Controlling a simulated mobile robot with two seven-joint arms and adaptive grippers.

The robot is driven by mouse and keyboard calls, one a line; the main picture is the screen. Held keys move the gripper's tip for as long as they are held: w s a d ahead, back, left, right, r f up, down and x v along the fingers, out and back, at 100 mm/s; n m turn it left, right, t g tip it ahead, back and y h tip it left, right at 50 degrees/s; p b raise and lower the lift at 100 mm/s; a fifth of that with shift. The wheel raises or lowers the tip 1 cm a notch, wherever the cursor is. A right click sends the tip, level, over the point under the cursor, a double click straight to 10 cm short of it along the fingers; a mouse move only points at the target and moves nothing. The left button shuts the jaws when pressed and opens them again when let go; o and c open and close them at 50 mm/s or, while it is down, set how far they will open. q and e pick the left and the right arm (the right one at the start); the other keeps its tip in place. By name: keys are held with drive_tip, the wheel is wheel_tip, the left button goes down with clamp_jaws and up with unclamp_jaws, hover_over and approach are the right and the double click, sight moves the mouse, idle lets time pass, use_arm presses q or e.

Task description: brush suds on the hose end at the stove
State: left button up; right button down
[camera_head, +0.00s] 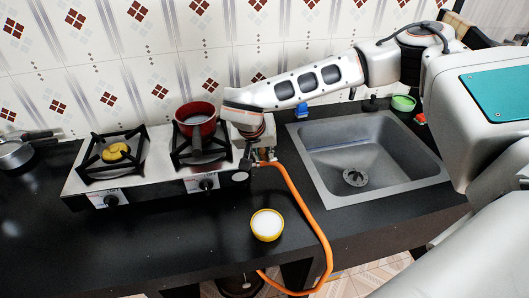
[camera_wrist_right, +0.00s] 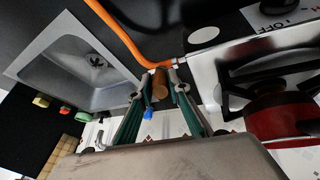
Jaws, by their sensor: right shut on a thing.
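The orange hose (camera_head: 302,195) runs from the right end of the two-burner stove (camera_head: 150,180) and curves down over the counter's front edge. Its end at the stove (camera_wrist_right: 170,64) shows in the wrist view, close to my fingertips. My right gripper (camera_head: 262,155) is at the stove's right end. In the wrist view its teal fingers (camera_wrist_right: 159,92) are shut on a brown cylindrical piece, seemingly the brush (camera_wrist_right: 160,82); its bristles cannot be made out. I cannot tell whether it touches the hose. A yellow bowl of white suds (camera_head: 267,224) stands on the counter, left of the hose. My left gripper is out of view.
A red pot (camera_head: 196,117) sits on the right burner, beside my right wrist. The sink (camera_head: 370,158) lies under my right forearm.

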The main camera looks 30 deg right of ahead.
drive_tip(key=shift+r+p, duration=0.75)
drive_tip(key=shift+r, duration=2.3)
drive_tip(key=shift+r, duration=1.5)
